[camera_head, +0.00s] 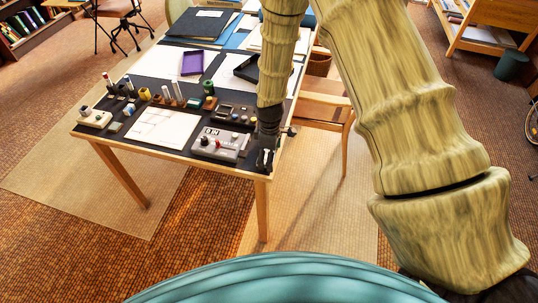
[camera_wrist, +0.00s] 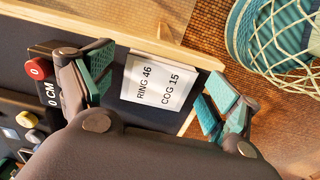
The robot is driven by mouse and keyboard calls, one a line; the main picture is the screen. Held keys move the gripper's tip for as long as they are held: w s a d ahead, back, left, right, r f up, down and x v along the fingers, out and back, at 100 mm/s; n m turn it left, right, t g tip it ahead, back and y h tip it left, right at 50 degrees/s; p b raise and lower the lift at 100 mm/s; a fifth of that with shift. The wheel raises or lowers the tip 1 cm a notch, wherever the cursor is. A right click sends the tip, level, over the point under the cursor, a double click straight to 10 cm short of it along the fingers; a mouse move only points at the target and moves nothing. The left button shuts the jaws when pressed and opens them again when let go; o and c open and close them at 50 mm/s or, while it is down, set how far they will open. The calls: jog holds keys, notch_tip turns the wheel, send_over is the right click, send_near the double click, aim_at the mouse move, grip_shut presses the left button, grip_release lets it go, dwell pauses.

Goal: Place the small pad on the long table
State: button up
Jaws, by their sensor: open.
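A small white pad printed "RING 46 COG 15" (camera_wrist: 157,83) shows in the wrist view at the dark tabletop's wooden edge. The table (camera_head: 108,151) has a dark top and a pale wood rim. My gripper (camera_head: 265,160) is over its near right corner. In the wrist view my gripper (camera_wrist: 161,80) is open, with one teal-padded finger on each side of the pad. There is a gap between the pad and each finger. In the head view my gripper largely hides the pad.
A grey box with a red knob (camera_head: 218,144) stands just left of my gripper. A wooden chair (camera_head: 325,100) stands at the right side.

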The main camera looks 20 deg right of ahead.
jog(key=shift+r, duration=0.2)
notch_tip(320, 180, up, 12)
jog(key=b, duration=0.3)
dwell(0.3)
jog(key=s+f+m, duration=0.3)
jog(key=s+f, duration=0.5)
jog(key=f, duration=0.4)
jog(key=s+f+m, duration=0.4)
jog(key=s+f, duration=0.3)
jog(key=s, duration=0.7)
jog(key=s+d+f+m, duration=0.1)
jog(key=s+f+m, duration=0.3)
jog(key=s, duration=0.9)
notch_tip(320, 180, down, 3)
jog(key=shift+s+f+m, duration=0.2)
jog(key=shift+s+m, duration=0.1)
jog(key=shift+s, duration=0.05)
